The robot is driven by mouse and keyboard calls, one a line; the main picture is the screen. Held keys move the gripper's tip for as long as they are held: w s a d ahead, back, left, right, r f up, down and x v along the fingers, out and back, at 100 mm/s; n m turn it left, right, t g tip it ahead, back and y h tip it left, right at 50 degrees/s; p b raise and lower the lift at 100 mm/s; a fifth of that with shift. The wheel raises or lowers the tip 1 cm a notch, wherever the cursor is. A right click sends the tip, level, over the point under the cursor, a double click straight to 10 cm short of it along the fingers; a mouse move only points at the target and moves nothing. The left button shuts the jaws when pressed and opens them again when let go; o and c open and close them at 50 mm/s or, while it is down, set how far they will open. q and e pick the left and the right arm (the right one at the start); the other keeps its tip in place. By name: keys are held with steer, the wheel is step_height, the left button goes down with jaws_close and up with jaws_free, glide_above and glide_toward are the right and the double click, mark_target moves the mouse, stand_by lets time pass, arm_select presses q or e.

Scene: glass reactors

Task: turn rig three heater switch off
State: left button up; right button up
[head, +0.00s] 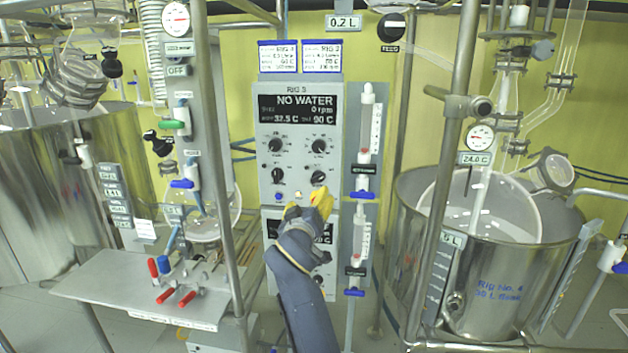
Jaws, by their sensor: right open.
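The grey RIG 3 control panel (298,91) stands upright in the middle of the head view. Its dark display (296,109) reads NO WATER, 0 rpm, 32.5 C and 90 C. Below are two upper black knobs, left (275,145) and right (319,146), and two lower ones, left (277,175) and right (318,178). Their small labels are too blurred to tell which is the heater switch. My right gripper (309,200), with yellow fingers, is open at the panel's lower edge, just below the lower right knob. Whether it touches the panel is unclear.
A second panel (272,226) below is partly covered by my right arm. Flow meters (365,140) stand close on the right. A metal post (213,150) and a shelf with red-handled valves (110,290) are left. A steel vessel (500,290) stands right.

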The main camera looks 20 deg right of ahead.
mark_target(317, 180)
steer(key=x, duration=1.7)
steer(key=shift+c, duration=0.3)
steer(key=shift+a, duration=0.1)
steer(key=c, duration=1.3)
steer(key=n, duration=0.5)
steer(key=shift+n, duration=0.4)
steer(key=n, duration=0.6)
